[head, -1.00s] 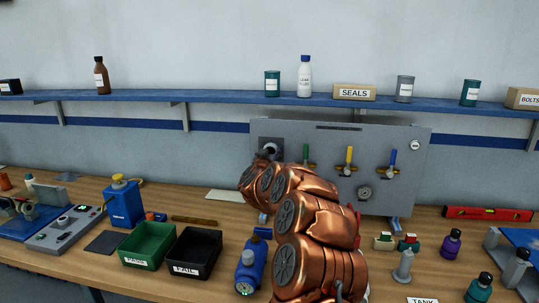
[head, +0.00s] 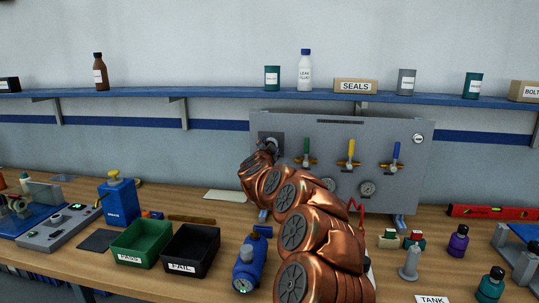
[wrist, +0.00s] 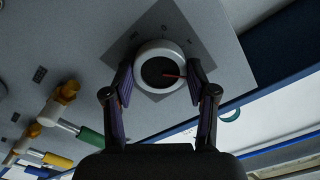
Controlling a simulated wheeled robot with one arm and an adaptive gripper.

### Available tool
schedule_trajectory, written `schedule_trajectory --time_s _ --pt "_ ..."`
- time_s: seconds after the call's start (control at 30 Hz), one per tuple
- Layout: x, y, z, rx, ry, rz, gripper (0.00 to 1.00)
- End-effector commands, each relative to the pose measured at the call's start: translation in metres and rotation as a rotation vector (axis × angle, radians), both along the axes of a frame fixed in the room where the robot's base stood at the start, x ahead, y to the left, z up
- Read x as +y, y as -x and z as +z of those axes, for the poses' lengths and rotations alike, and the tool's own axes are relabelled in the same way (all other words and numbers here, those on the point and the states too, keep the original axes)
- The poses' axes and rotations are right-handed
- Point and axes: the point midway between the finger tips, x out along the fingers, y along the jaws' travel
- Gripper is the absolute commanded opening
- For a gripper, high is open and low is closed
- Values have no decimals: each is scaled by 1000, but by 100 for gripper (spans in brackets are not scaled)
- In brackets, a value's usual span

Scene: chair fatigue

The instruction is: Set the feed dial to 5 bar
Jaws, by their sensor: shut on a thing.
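The feed dial (wrist: 160,68) is a round knob with a pale rim, a dark face and a red pointer, on a square grey plate in the wrist view. The pointer points to the right in that picture. In the head view my gripper (head: 269,148) is at the upper left of the grey panel (head: 370,135) and hides most of the dial.
Green (head: 306,147), yellow (head: 350,152) and blue (head: 395,152) handled valves and a gauge (head: 367,188) are on the panel right of my gripper. Below stand a green bin (head: 141,243), a black bin (head: 190,250) and a blue cylinder (head: 249,268). A shelf (head: 230,91) runs above.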

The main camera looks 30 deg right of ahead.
Motion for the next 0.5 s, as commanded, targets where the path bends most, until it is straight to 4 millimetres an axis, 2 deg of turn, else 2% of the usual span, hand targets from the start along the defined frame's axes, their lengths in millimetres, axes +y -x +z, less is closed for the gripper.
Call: schedule_trajectory --time_s 0.5 --pt "0 1 -1 -327 -371 -1 22"
